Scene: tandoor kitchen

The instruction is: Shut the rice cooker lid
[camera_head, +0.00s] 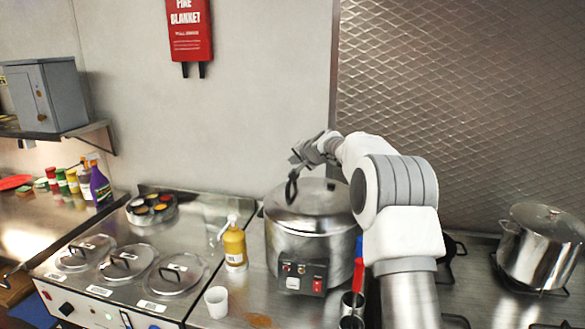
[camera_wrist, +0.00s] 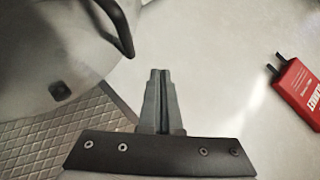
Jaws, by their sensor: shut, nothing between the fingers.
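The rice cooker (camera_head: 297,245) is a large steel pot with a dark control panel and red switch at its front. Its round steel lid (camera_head: 325,197) appears to lie over the top of the body; whether it is fully seated is hard to tell. A dark loop handle (camera_head: 291,188) stands up at the lid's left. My gripper (camera_head: 295,157) is above the lid's back left, near the handle. In the wrist view my gripper (camera_wrist: 161,98) is shut and empty, apart from the lid (camera_wrist: 50,55) and its black handle (camera_wrist: 118,28) at upper left. My arm hides the lid's right side.
A yellow pump bottle (camera_head: 235,246) and white cup (camera_head: 217,301) stand left of the cooker. Lidded wells (camera_head: 175,275) lie farther left. A steel pot (camera_head: 541,247) stands on the stove at right. A red fire blanket box (camera_head: 189,30) hangs on the wall behind.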

